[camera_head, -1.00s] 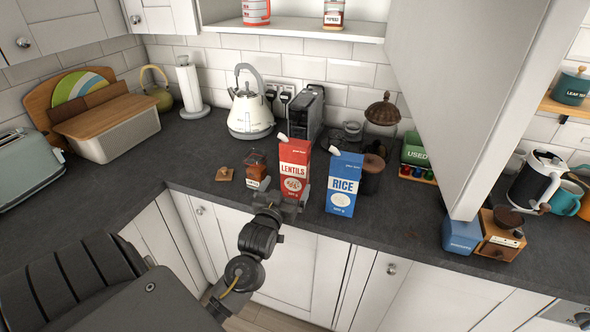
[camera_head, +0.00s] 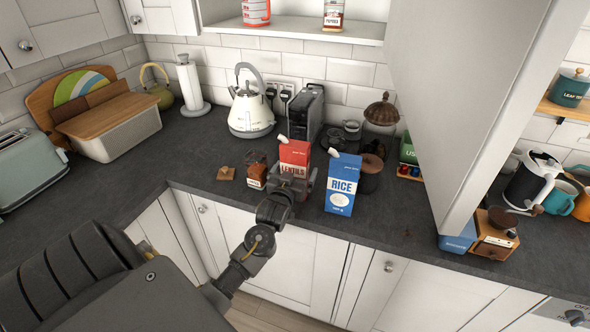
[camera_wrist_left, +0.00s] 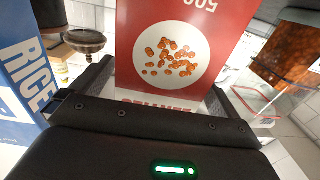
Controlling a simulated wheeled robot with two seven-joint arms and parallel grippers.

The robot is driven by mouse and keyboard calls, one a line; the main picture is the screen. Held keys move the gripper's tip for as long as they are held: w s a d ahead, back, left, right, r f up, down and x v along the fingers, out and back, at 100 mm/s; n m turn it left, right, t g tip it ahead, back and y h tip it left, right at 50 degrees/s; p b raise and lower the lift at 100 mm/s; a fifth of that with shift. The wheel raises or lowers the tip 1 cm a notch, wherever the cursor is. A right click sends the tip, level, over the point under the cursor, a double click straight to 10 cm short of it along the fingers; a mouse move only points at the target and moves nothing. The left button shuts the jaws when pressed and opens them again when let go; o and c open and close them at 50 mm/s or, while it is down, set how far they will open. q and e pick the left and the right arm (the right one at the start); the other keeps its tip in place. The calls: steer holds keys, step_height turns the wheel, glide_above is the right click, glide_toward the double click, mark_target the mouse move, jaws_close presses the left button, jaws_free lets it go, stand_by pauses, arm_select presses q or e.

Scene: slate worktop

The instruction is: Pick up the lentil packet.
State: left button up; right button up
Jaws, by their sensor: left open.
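The red lentil packet (camera_head: 294,157) stands upright on the slate worktop, and its lower front is hidden behind my left gripper (camera_head: 291,183) in the head view. In the left wrist view the lentil packet (camera_wrist_left: 180,45) fills the middle, its white oval and printed lentils facing the camera. My left gripper (camera_wrist_left: 165,85) is open, with one finger on each side of the packet. I cannot tell whether the fingers touch it. My right gripper is not in view.
A blue rice carton (camera_head: 342,184) stands close to the right of the packet. A small glass jar (camera_head: 256,170) with reddish contents stands close to the left. A kettle (camera_head: 250,112) and black toaster-like appliance (camera_head: 306,112) stand behind. An open cabinet door (camera_head: 470,90) hangs at the right.

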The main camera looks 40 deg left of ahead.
arm_select(q)
steer(key=c, duration=1.2)
steer(key=shift+c, duration=0.5)
steer(key=shift+r, duration=0.15)
